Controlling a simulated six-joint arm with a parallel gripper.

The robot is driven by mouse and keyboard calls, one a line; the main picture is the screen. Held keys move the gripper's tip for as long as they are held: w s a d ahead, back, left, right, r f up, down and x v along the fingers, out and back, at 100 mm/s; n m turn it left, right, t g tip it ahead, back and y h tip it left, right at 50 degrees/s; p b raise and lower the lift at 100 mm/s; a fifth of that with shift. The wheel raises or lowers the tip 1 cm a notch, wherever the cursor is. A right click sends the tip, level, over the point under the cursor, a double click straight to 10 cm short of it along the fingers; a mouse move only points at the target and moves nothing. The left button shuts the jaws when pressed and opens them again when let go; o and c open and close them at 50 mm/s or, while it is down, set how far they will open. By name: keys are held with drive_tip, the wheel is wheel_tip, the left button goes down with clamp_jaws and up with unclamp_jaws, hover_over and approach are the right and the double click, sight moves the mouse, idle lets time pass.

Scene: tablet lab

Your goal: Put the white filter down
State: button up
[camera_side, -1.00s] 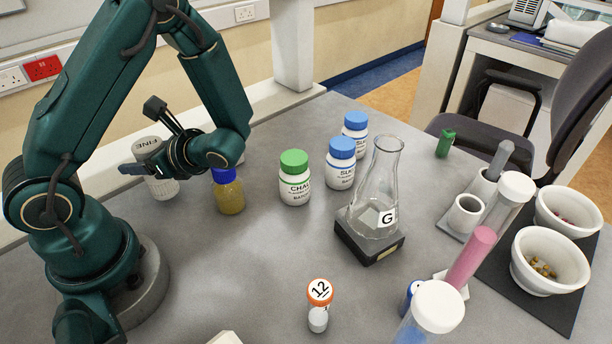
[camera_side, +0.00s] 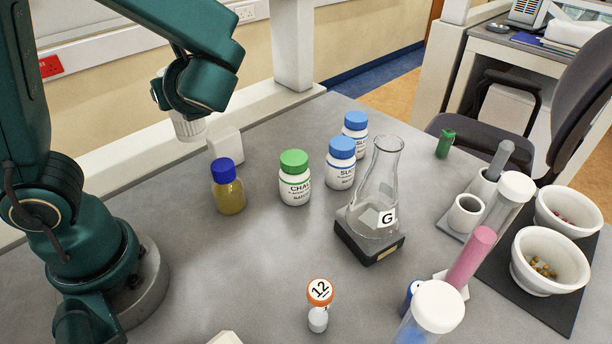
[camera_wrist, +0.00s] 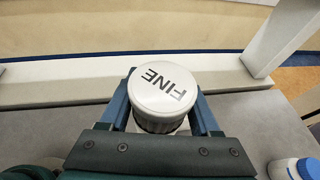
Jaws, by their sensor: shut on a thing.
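The white filter is a short white cylinder with a ribbed dark side and a flat lid marked FINE (camera_wrist: 163,88). In the side view its lower part (camera_side: 188,129) shows under my wrist, against the pale ledge behind the bench. My gripper (camera_wrist: 163,106) is shut on it, with one blue finger on each side of the lid. It appears held above the bench; its exact height is hard to tell. In the side view my wrist hides its upper part and the fingers.
A white block (camera_side: 225,146) stands just right of the held filter. A blue-capped amber bottle (camera_side: 228,188) and a green-capped bottle (camera_side: 295,178) stand nearer the camera. A flask (camera_side: 377,200) sits on a dark base.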

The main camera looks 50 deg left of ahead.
drive_tip(key=w+d+r+m+t+h, duration=0.8)
drive_tip(key=d+m+t+h, duration=0.1)
drive_tip(key=d+m+t, duration=0.25)
drive_tip(key=s+a+f+g, duration=0.1)
drive_tip(key=a+f+g, duration=0.15)
drive_tip(key=a, duration=0.35)
drive_tip(key=d+f+m+t+h, duration=0.2)
drive_tip(key=d+m+h, duration=0.3)
drive_tip(key=d, duration=0.1)
drive_tip(key=w+m+g+h, duration=0.1)
drive_tip(key=w+m+h, duration=0.2)
drive_tip(key=w, duration=0.2)
drive_tip(key=a+f+n+t+y, duration=0.1)
drive_tip(key=a+f, duration=0.2)
drive_tip(key=a, duration=0.4)
drive_tip(key=a+f, duration=0.3)
drive_tip(key=a, duration=0.4)
drive_tip(key=shift+w+d+f, duration=1.3)
drive_tip(key=shift+d+f, duration=0.25)
drive_tip(key=shift+f, duration=0.3)
drive_tip(key=shift+w+d+f, duration=1.25)
drive_tip(key=shift+d+f, duration=0.25)
drive_tip(key=shift+f, duration=0.3)
drive_tip(key=shift+w+d+f, duration=1.3)
drive_tip(key=shift+d+f, duration=0.25)
drive_tip(key=shift+f, duration=0.3)
